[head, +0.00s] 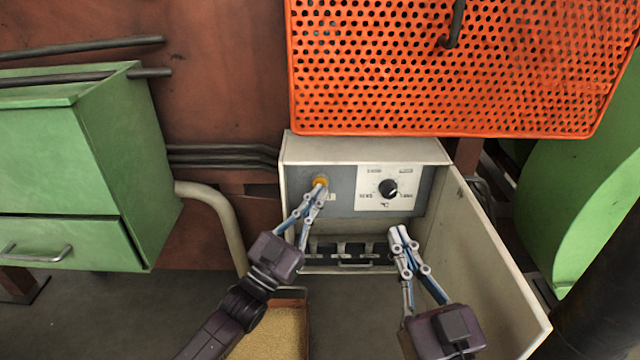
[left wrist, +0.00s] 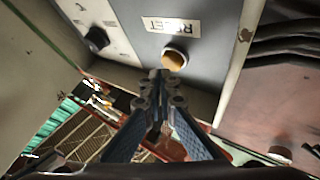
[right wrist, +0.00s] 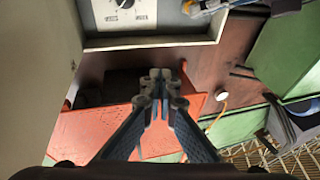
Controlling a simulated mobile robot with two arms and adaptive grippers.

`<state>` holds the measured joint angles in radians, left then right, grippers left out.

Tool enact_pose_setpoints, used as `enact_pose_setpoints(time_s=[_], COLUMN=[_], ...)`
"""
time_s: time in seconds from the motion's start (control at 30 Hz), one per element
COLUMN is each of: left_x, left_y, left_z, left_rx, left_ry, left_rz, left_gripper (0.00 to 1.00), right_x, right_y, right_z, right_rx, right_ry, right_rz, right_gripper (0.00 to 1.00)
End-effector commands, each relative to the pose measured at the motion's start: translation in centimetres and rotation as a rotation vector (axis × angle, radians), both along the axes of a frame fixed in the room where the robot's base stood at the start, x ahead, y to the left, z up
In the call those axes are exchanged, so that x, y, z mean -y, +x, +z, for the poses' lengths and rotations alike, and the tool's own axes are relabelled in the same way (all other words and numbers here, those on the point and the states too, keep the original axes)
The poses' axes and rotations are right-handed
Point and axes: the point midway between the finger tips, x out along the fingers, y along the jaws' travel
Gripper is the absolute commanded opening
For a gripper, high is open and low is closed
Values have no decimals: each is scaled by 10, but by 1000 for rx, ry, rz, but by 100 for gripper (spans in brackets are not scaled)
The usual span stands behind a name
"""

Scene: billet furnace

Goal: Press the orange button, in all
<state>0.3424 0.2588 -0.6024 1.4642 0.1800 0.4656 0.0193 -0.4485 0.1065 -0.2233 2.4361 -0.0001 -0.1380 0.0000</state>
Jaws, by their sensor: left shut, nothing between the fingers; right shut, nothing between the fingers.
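The orange button (head: 320,181) sits on the grey panel of an open control box, left of a black dial. In the left wrist view the button (left wrist: 174,59) shows in a pale ring beside a "RESET" label. My left gripper (head: 318,187) is shut and empty, its fingertips at the lower edge of the button. In the left wrist view the fingertips (left wrist: 160,75) are right beside it; I cannot tell whether they touch. My right gripper (head: 397,232) is shut and empty in front of the box, below the dial. Its fingertips (right wrist: 160,75) show in the right wrist view.
The control box door (head: 490,260) stands open on the right. The black dial (head: 388,188) is on a white plate. An orange perforated panel (head: 450,70) hangs above the box. A green cabinet (head: 60,170) stands at left, with a pale pipe (head: 225,215) between it and the box.

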Motion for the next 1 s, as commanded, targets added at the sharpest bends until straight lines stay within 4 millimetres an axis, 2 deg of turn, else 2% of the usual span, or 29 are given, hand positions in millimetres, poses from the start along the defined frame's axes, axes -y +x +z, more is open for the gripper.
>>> enact_pose_setpoints(time_s=[0.3,0.73,1.0], left_x=[0,0,0], left_y=[-4,-6,-13], left_z=[0,1,0], left_rx=[1,0,0], left_ry=[0,0,0], left_rz=[0,0,0], left_gripper=[0,0,0], right_x=[0,1,4], right_y=[2,4,6], right_z=[-16,-18,-49], right_rx=[-71,-84,-217], right_ry=[-17,-24,-61], right_rz=[-3,-3,-10], right_gripper=[0,0,0])
